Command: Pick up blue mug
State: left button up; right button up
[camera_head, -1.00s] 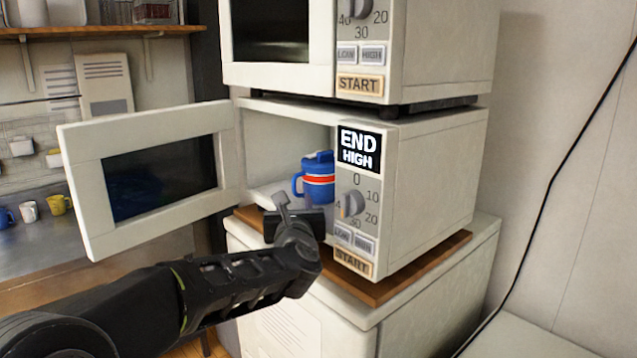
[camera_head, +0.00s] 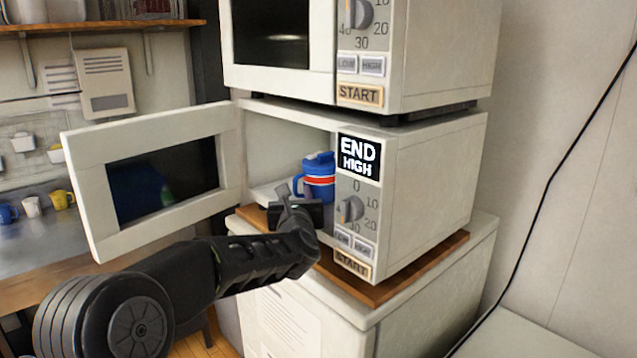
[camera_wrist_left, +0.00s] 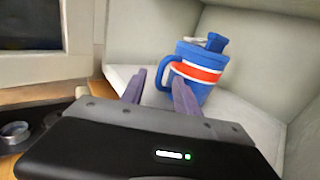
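The blue mug (camera_head: 318,177) has a red and white band and stands upright inside the open lower microwave (camera_head: 290,135). It also shows in the left wrist view (camera_wrist_left: 203,68), with its handle toward the left. My left gripper (camera_head: 290,190) is at the microwave's opening, in front of the mug. In the left wrist view its two fingers (camera_wrist_left: 160,88) are apart with nothing held between them. The mug's handle is just beyond the fingertips; I cannot tell whether the right finger touches the mug. My right gripper is not in view.
The microwave door (camera_head: 150,180) stands open to the left. A second microwave (camera_head: 420,50) sits on top. The lower one rests on a wooden board (camera_head: 385,290) over a white cabinet (camera_head: 290,325). Small cups (camera_head: 32,207) stand on a counter at the far left.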

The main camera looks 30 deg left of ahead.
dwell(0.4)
pick_arm(q)
grip_shut()
dwell(1.2)
